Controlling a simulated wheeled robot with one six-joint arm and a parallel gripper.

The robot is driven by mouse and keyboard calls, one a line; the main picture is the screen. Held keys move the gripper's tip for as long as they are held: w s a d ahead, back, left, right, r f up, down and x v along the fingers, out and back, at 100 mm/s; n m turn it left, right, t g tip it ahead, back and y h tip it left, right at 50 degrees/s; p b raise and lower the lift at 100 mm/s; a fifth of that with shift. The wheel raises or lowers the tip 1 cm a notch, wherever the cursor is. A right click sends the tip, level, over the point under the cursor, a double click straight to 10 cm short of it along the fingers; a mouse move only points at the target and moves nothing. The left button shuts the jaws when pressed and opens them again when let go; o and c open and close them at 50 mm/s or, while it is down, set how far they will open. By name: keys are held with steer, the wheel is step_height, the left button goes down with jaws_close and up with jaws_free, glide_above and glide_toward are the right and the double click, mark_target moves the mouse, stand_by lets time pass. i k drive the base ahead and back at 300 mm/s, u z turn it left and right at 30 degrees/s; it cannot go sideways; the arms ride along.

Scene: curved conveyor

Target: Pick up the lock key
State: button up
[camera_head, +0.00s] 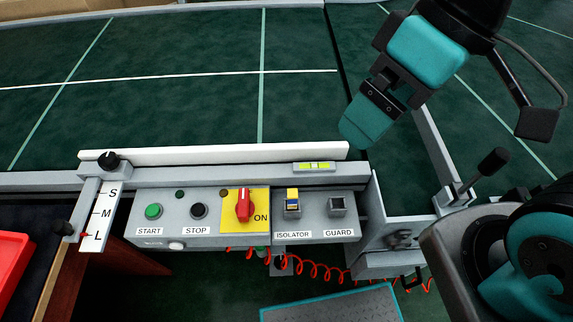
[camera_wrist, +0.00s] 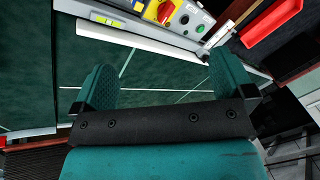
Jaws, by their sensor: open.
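A small yellow and dark block, which looks like the lock key (camera_head: 292,197), sits upright in the socket labelled ISOLATOR on the grey control panel (camera_head: 225,237). The socket labelled GUARD (camera_head: 337,205), just right of it, looks empty. My gripper (camera_head: 366,122) is above and to the right of the key, over the green conveyor surface and apart from the panel. In the wrist view my gripper (camera_wrist: 163,82) has its two teal fingers wide apart with nothing between them. The key cannot be made out clearly at the top edge of the wrist view.
The panel has a green START button (camera_head: 153,211), a black STOP button (camera_head: 198,210) and a red switch (camera_head: 243,204) at ON. A white rail (camera_head: 215,154) runs behind it. A black-knobbed lever (camera_head: 490,163) stands right. A red coiled cable (camera_head: 320,272) hangs below.

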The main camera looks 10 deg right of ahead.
mark_target(292, 193)
steer(key=u, duration=0.55)
steer(key=k, duration=1.25)
steer(key=u, duration=0.5)
steer(key=i, duration=0.75)
steer(key=z, duration=0.15)
